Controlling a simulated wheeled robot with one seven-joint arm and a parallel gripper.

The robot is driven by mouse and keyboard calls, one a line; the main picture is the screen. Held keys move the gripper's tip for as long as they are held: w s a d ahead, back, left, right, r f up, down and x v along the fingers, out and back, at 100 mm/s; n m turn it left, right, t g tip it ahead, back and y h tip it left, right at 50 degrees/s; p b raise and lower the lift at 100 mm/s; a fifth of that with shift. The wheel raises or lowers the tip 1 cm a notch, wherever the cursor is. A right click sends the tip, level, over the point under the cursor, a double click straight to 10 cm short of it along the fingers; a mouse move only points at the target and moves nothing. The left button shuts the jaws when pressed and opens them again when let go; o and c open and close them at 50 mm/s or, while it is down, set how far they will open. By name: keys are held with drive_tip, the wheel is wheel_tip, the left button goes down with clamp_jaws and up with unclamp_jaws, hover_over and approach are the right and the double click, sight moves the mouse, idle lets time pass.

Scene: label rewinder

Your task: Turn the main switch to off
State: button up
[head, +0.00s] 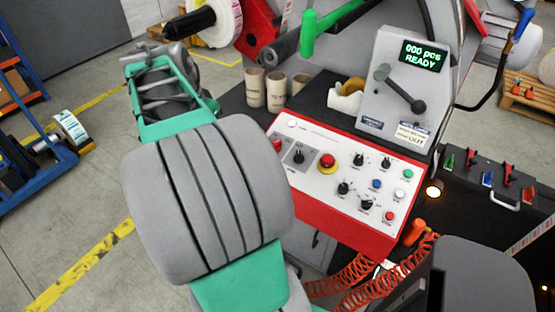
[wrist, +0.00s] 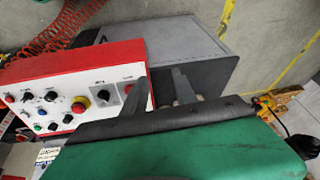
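The likely main switch is a black rotary knob (head: 298,156) on a light plate near the left end of the red-rimmed white control panel (head: 325,191). It sits left of the red emergency stop (head: 327,162). The knob's marks are too small to read. My gripper (wrist: 162,78) is open and empty in the wrist view.
Several smaller knobs and buttons fill the panel's right half. A display (head: 422,55) reads "000 pcs READY" on a grey housing with a lever (head: 400,90). Cardboard cores (head: 277,91) stand behind the panel. Red coiled hoses (head: 345,283) hang below. Open floor lies left.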

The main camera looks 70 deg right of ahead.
drive_tip(key=s+d+f+m, duration=0.2)
drive_tip(key=s+d+f, duration=0.1)
drive_tip(key=d+f, duration=0.1)
drive_tip(key=s+d+f+m+g+b, duration=0.1)
drive_tip(key=s+d+f+m, duration=0.2)
drive_tip(key=d, duration=0.3)
drive_tip(key=s+d+f+m+g+b, duration=0.1)
drive_tip(key=s+d+f+m, duration=0.1)
drive_tip(key=s+d+f, duration=0.3)
drive_tip(key=shift+d+f+m, duration=0.1)
drive_tip(key=shift+f+m, duration=0.2)
drive_tip(key=shift+m, duration=0.1)
clamp_jaws()
